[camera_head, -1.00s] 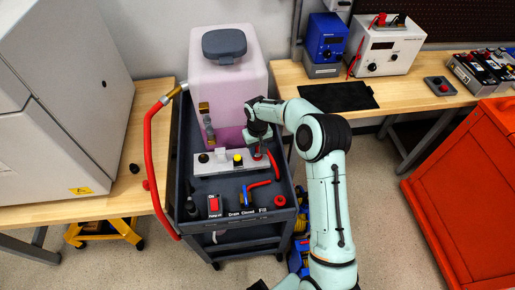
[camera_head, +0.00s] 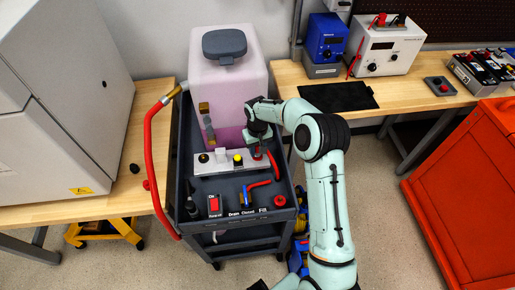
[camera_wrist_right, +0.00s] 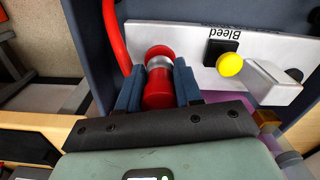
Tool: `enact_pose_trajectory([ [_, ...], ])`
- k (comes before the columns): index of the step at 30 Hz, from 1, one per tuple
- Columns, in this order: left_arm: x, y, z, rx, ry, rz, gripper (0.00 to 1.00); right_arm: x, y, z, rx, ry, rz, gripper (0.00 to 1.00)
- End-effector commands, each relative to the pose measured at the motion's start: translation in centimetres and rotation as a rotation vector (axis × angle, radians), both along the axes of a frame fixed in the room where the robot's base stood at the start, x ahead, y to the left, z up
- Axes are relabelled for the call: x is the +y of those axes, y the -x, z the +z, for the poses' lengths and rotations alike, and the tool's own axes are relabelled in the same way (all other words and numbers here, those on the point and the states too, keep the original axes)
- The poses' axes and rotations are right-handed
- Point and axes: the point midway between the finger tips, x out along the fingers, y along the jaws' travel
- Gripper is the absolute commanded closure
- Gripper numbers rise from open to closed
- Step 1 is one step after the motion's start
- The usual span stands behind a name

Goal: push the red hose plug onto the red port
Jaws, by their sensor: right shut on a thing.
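My right gripper (camera_head: 258,148) is at the right end of the white panel on the cart. In the right wrist view, its two blue fingers (camera_wrist_right: 157,88) are shut on the red plug (camera_wrist_right: 158,94), one on each side. A silver band and a wider red end show beyond the fingertips, beside the white panel (camera_wrist_right: 180,42). The red port cannot be told apart from the plug there, and I cannot tell whether they are joined. A red hose (camera_wrist_right: 116,38) runs beside the gripper; it also shows right of it in the head view (camera_head: 275,168). My left gripper is not in view.
A translucent tank (camera_head: 225,85) with pink liquid stands behind the panel (camera_head: 210,168). A yellow cap (camera_head: 238,159) and black knob (camera_head: 204,158) are left of the gripper. A red-handled valve (camera_head: 259,184) and red switch (camera_head: 214,203) sit in front. A thick red hose (camera_head: 150,160) hangs along the cart's left.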

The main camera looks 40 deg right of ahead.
Motion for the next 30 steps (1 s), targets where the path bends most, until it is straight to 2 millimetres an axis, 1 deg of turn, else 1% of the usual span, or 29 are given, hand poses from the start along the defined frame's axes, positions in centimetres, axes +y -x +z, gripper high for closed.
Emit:
enact_pose_trajectory([
  [19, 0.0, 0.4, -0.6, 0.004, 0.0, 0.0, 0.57, 0.0, 0.0, -1.2, 0.0, 0.0, 0.0, 0.96],
  [20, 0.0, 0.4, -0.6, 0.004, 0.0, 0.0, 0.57, 0.0, 0.0, -1.2, -0.001, 0.0, 0.0, 0.55],
  [21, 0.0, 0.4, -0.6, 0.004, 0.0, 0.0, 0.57, 0.0, 0.0, -1.1, -0.001, 0.0, 0.0, 0.42],
  [22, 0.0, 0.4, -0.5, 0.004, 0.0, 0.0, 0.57, 0.0, 0.0, -1.1, -0.001, 0.0, 0.0, 0.35],
  [30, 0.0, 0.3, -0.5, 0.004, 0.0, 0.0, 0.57, 0.0, 0.0, -1.1, 0.0, 0.0, 0.0, 0.35],
])
